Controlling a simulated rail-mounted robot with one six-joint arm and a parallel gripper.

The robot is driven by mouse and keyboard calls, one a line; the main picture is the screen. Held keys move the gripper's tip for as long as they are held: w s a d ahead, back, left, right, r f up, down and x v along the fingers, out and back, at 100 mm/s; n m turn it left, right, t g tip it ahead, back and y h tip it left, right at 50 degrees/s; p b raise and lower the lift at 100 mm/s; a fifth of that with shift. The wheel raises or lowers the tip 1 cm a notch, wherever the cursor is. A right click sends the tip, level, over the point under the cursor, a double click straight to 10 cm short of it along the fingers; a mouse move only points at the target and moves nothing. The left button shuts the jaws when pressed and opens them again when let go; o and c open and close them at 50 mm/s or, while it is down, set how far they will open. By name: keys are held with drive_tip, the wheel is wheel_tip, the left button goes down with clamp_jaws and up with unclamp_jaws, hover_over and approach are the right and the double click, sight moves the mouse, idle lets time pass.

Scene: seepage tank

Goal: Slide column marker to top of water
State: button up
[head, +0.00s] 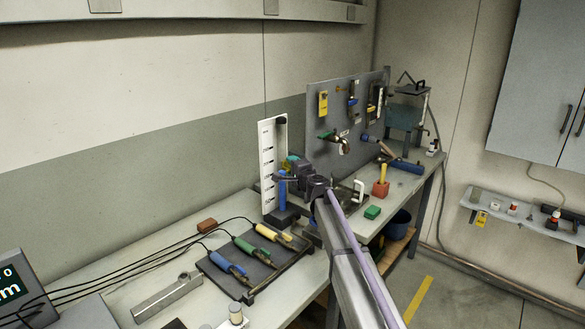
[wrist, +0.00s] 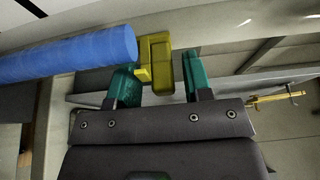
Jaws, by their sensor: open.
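The yellow column marker (wrist: 157,62) is a small block with a tab on its left side in the wrist view. My gripper (wrist: 160,74) is open, with one teal finger on each side of the marker; I cannot tell whether either finger touches it. The blue water column (wrist: 70,56) comes in from the left, and its end is close to the marker. In the head view the blue column (head: 282,188) stands upright before a white scale board (head: 267,168). My gripper (head: 291,163) is at the column's upper part there and mostly hides the marker.
A rack with blue, green and yellow-handled probes (head: 255,262) lies on the bench in front of the scale. A grey panel (head: 318,125) with a tap and gauges stands behind my gripper. A green block (head: 372,212) and a red block (head: 380,189) are to the right.

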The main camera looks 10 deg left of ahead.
drive_tip(key=shift+s, duration=0.1)
drive_tip(key=v, duration=1)
drive_tip(key=shift+s+d, duration=0.15)
drive_tip(key=shift+s, duration=0.1)
drive_tip(key=shift+c, duration=0.2)
